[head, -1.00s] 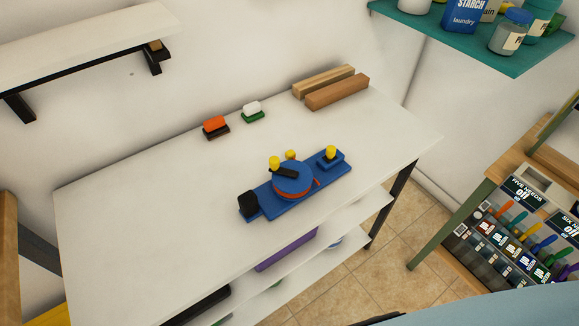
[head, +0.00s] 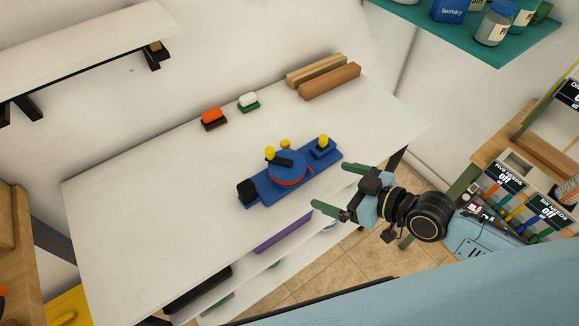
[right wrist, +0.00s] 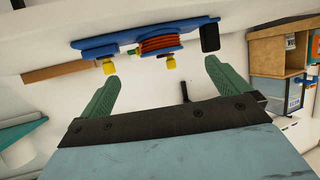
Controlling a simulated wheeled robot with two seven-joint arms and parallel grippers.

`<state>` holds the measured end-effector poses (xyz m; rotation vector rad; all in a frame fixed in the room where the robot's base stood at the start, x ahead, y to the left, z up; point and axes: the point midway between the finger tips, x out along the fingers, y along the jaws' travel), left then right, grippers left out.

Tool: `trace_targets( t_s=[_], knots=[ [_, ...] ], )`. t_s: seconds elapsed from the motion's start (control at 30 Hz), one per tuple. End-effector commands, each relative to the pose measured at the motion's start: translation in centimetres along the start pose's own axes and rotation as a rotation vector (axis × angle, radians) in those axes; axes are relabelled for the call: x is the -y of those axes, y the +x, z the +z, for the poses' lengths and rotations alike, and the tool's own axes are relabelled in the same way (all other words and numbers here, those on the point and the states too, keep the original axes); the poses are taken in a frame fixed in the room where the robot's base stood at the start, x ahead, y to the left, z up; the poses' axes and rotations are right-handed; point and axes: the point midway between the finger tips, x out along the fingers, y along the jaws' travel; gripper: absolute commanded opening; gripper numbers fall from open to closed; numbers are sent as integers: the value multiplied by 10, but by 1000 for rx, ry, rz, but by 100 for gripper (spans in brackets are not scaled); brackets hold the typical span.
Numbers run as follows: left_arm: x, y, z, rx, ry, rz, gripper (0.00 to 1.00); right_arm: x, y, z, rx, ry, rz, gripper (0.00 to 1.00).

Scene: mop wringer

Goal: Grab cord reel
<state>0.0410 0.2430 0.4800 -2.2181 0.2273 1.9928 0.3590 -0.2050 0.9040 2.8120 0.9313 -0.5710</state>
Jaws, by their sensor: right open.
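The cord reel (head: 287,167) is a round blue drum with orange-red cord around it, a black crank arm and yellow knobs. It is mounted on a blue base board (head: 262,190) with a black block at its left end, lying on the white table. My right gripper (head: 335,188) is open and empty at the table's front edge, to the right of the reel and apart from it. In the right wrist view the reel (right wrist: 158,45) shows beyond and between the two green fingers (right wrist: 163,80). My left gripper is not in view.
The white table (head: 130,220) has free room left of the reel. An orange brush (head: 211,115), a white-and-green brush (head: 248,101) and wooden blocks (head: 330,82) stand at the back. A teal shelf (head: 480,42) with jars hangs at upper right. A purple item (head: 283,231) lies below the tabletop.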

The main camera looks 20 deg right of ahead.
Motion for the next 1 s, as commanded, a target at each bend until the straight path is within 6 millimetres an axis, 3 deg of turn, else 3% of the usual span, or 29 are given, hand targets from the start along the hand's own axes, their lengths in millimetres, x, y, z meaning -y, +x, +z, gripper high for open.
trace_targets(
  t_s=[0.4,0.63,0.83,1.0],
  knots=[
    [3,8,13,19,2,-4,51,-1,69,-3,-11,1,0,100],
    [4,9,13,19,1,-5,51,-1,86,-4,-10,0,-1,100],
    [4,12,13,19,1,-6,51,-2,117,-6,-11,2,0,100],
    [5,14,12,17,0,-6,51,-3,131,-5,-9,0,0,100]
  ],
)
